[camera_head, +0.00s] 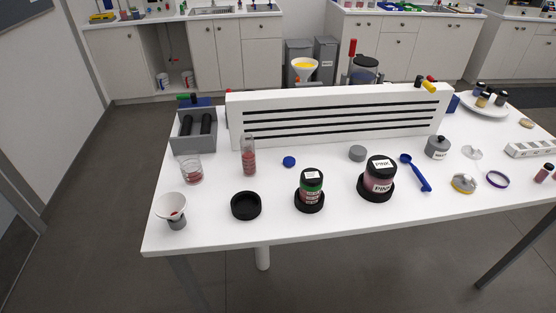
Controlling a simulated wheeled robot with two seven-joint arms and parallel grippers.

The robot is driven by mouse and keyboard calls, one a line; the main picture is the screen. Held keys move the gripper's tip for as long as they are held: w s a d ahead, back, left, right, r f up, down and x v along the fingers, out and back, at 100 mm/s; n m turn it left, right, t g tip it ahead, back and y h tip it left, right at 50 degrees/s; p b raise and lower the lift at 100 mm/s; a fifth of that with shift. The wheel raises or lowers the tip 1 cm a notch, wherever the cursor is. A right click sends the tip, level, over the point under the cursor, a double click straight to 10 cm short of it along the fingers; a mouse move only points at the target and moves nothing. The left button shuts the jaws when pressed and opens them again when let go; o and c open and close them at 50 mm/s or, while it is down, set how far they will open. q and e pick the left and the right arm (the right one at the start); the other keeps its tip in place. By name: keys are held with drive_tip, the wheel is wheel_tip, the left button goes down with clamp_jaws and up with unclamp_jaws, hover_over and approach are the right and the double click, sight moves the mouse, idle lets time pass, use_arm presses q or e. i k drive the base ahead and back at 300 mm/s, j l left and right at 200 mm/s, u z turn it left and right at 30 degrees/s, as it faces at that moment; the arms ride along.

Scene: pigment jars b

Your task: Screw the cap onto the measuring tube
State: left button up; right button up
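A tall clear tube (249,158) stands upright on the white table, left of centre, in the head view. It holds reddish contents in its lower part, and its top looks open. It looks like the measuring tube. A small round blue cap (289,161) lies on the table to its right, apart from it. A grey round lid (357,153) lies farther right. Neither of my grippers is in view.
A white slotted panel (340,117) stands behind the tube. A clear cup (191,171), a black ring holder (246,205), a green-banded jar (311,187), a PINK jar (379,175) and a blue spoon (416,173) surround the area. Table between tube and blue cap is clear.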

sight(247, 140)
drive_tip(key=i+l+u, duration=0.15)
drive_tip(key=l+u, duration=0.95)
drive_tip(key=l, duration=0.25)
